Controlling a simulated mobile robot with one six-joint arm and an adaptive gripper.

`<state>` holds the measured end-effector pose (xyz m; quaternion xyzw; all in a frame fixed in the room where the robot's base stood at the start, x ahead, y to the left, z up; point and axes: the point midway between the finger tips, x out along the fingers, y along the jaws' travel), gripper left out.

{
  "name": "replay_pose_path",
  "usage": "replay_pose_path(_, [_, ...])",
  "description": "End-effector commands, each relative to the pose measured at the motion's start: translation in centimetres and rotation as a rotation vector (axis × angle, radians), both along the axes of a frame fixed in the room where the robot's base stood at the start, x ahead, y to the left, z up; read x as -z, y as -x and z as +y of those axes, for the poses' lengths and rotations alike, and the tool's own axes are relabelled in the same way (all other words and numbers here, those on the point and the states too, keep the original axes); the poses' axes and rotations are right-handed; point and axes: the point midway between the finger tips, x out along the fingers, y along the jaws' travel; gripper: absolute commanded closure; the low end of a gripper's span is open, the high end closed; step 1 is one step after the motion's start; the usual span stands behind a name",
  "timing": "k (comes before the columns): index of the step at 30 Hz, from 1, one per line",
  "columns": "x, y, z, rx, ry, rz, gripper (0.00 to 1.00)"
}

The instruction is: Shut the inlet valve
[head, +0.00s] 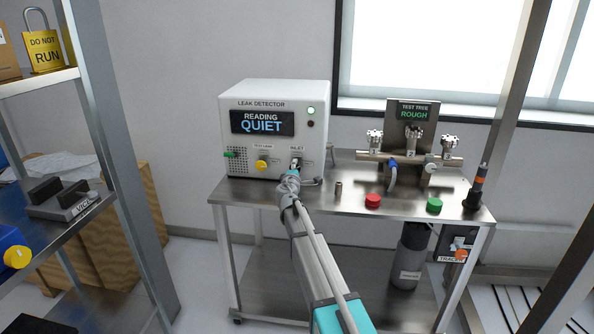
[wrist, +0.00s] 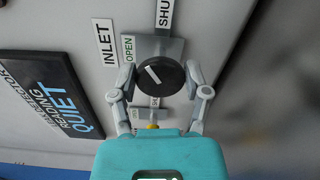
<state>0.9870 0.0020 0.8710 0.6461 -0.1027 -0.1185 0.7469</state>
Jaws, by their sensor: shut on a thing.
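The leak detector (head: 275,95) is a white box on the steel cart, with a screen reading "QUIET". Its inlet valve is a black round knob (wrist: 158,76) with a white pointer line, on a plate beside an "INLET" label in the wrist view. The plate has a green "OPEN" mark, and a "SHUT" label stands close by. The pointer line lies slanted, towards the "OPEN" side. My gripper (wrist: 160,80) is shut on the knob, with one finger on each side. In the head view my gripper (head: 295,168) hides most of the knob.
The cart top (head: 340,205) holds a red button (head: 373,201), a green button (head: 434,206) and the test tree (head: 412,130) right of my arm. A yellow knob (head: 262,165) sits left of the inlet. Shelving posts stand at both sides.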

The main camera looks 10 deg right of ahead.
Motion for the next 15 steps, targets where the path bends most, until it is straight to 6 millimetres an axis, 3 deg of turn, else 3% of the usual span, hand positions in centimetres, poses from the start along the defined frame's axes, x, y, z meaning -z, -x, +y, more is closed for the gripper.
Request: replay_pose_path(15, [0.2, 0.05, -0.08, 0.001, -0.431, -0.14, 0.87])
